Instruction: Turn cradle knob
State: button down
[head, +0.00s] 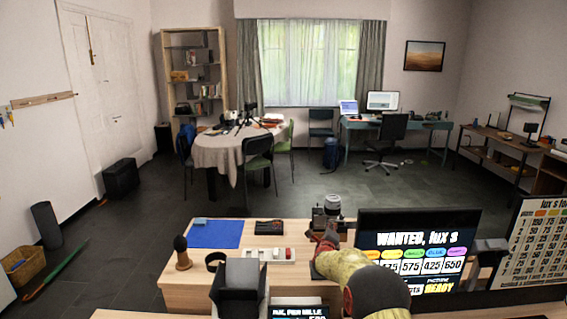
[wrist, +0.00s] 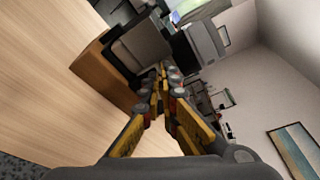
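The cradle (head: 328,222) is a dark stand with a grey, camera-like cylinder on top, at the desk's far edge in the head view. I cannot make out its knob. My gripper (head: 326,243) reaches forward just in front of the cradle; contact cannot be judged. In the wrist view my gripper (wrist: 166,80) shows two yellow-and-grey fingers running together, their tips close to each other. No held thing shows between them. A dark grey part on a brown block (wrist: 101,73) lies just beyond the tips; I cannot tell whether it belongs to the cradle.
A black screen (head: 418,245) stands right of my arm. A white strip with red parts (head: 270,255), a black case (head: 269,227), a blue mat (head: 215,234) and a brown knobbed post (head: 182,254) are to the left.

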jog(key=shift+f+b, duration=0.3)
jog(key=shift+b, duration=0.3)
dwell(0.3)
jog(key=shift+s+a+f+b, duration=0.1)
jog(key=shift+f+b, duration=0.2)
jog(key=shift+b, duration=1.25)
jog(key=shift+s+a+f, duration=0.1)
jog(key=shift+a+f, duration=0.1)
jog(key=shift+f, duration=0.15)
jog(key=shift+a, duration=0.1)
jog(key=shift+a+r, duration=0.1)
jog(key=shift+a, duration=0.2)
jog(key=shift+d+v, duration=0.2)
jog(key=shift+v, duration=0.7)
jog(key=shift+d+v, duration=0.25)
jog(key=shift+v, duration=0.65)
jog(key=shift+d+v, duration=0.2)
jog(key=shift+v, duration=0.7)
jog(key=shift+s, duration=0.15)
